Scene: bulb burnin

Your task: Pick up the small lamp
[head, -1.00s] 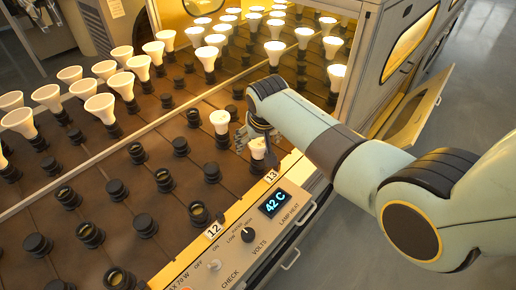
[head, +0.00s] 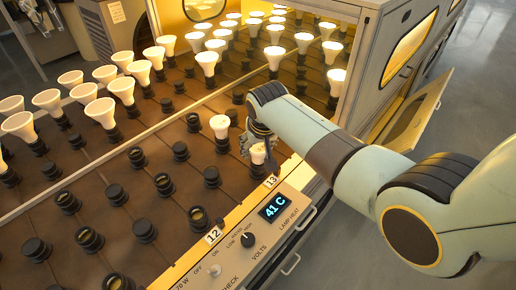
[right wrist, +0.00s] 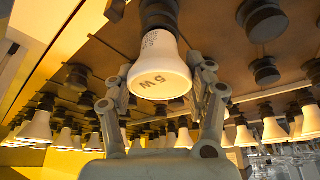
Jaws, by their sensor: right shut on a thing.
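A small white lamp (head: 257,153) with a dark base stands at the front row near label 13 in the head view. My right gripper (head: 256,138) is at this lamp, partly hidden by my own arm. In the right wrist view a white lamp (right wrist: 160,72) marked "5 W" sits between the fingers of my right gripper (right wrist: 165,78), which is shut on it. Its neck meets a black socket (right wrist: 159,13); whether it is still seated there I cannot tell. My left gripper is not in view.
Another white lamp (head: 219,125) stands just left of my gripper. Empty black sockets (head: 164,184) fill the near rack, and many lamps stand behind. A control panel (head: 245,236) reading 41 C is in front. An open door (head: 408,112) juts out at right.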

